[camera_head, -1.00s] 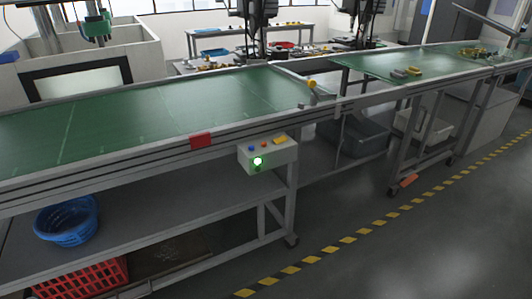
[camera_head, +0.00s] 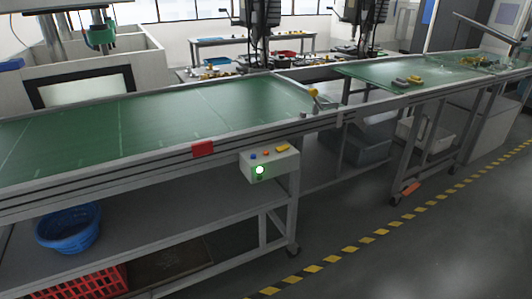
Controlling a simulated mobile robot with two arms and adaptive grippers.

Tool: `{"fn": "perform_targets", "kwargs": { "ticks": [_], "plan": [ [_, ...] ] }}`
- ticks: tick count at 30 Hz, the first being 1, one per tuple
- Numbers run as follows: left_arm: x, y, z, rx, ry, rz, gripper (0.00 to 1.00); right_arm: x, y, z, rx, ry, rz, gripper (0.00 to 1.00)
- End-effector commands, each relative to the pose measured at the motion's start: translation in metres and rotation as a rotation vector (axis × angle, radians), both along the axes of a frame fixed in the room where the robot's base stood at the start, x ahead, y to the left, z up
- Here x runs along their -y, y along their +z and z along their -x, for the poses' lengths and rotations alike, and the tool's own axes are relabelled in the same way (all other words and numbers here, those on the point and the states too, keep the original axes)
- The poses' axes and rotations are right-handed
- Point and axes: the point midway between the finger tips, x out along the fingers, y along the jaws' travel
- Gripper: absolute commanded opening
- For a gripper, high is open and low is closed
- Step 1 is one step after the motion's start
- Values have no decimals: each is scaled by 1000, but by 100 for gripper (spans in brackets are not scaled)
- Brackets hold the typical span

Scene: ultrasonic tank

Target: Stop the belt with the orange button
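A white control box (camera_head: 269,168) hangs on the front side of the green conveyor belt (camera_head: 150,118), near the belt's right end. On its top face are a small blue button (camera_head: 253,157), a small orange-red button (camera_head: 266,153) and a yellow-orange piece (camera_head: 281,148) further right. A green-rimmed light (camera_head: 260,170) glows white on its front face. The belt surface looks empty, with faint lines across it. Neither of my grippers is in view.
A red block (camera_head: 203,149) sits on the belt's front rail. A second green belt (camera_head: 370,72) carries small parts at right. The floor in front is clear beyond yellow-black tape (camera_head: 350,250).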

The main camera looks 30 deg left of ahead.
Motion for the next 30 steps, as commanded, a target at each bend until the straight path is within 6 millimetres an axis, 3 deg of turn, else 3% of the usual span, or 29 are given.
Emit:
{"fn": "perform_targets", "kwargs": {
  "ticks": [1, 9, 30],
  "plan": [
    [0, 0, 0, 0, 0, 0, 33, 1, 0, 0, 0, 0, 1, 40],
    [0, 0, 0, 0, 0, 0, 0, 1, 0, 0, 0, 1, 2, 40],
    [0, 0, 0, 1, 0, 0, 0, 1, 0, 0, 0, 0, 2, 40]
  ]
}}
